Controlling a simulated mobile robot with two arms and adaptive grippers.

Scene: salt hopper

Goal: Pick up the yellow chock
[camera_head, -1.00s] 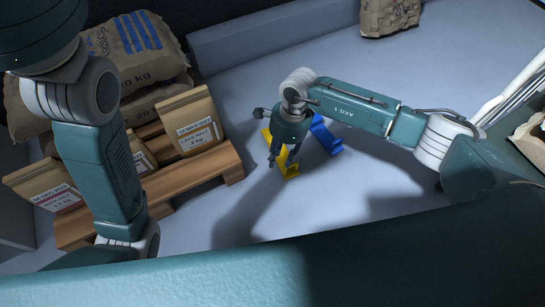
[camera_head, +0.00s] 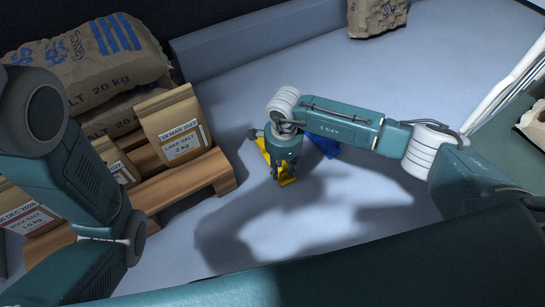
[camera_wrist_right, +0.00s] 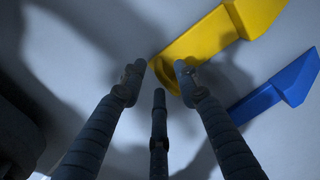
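The yellow chock (camera_head: 287,176) lies on the grey floor, partly hidden by my right gripper in the head view. It also shows in the right wrist view (camera_wrist_right: 212,36), with a flat strip and a raised block at its far end. My right gripper (camera_head: 279,178) points down over its near end. In the right wrist view my right gripper (camera_wrist_right: 160,75) has its fingers apart, with the chock's near end just beyond the tips. Nothing is between the fingers. My left gripper is not in view.
A blue chock (camera_head: 325,144) lies just right of the yellow one, and it also shows in the right wrist view (camera_wrist_right: 280,88). A wooden pallet (camera_head: 185,190) with salt bags (camera_head: 172,125) stands at the left. A paper sack (camera_head: 377,15) stands at the back. The floor in front is clear.

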